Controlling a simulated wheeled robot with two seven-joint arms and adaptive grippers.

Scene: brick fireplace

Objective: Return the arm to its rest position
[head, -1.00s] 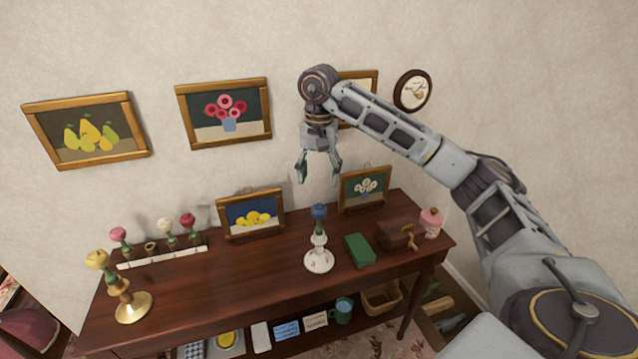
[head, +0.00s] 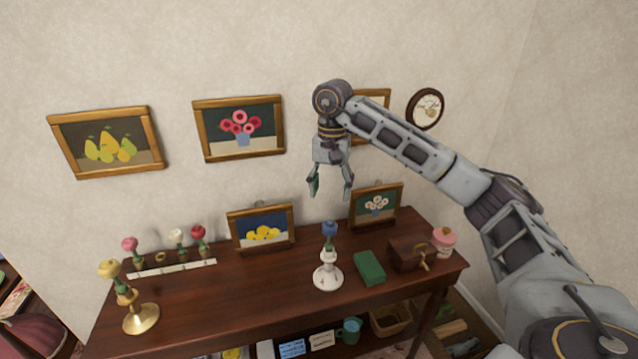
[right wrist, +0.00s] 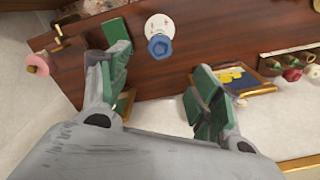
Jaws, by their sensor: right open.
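My right gripper (head: 330,186) is open and empty, pointing down above the back of the wooden console table (head: 200,302). In the right wrist view its two green-padded fingers (right wrist: 160,92) are spread with nothing between them. A white candlestick (head: 327,277) with a blue flower-shaped top (head: 329,230) stands upright on the table, below the gripper and apart from it. The same blue top (right wrist: 160,46) shows beyond the fingertips in the right wrist view. My right arm (head: 400,148) reaches in from the right. My left gripper is not in view.
A green book (head: 369,268), a brown chest (head: 407,255) and a pink-topped jar (head: 444,241) stand at the right. Framed pictures of lemons (head: 262,229) and white flowers (head: 376,206) stand at the back. A brass candlestick (head: 141,318) and a white flower rack (head: 172,270) are at the left.

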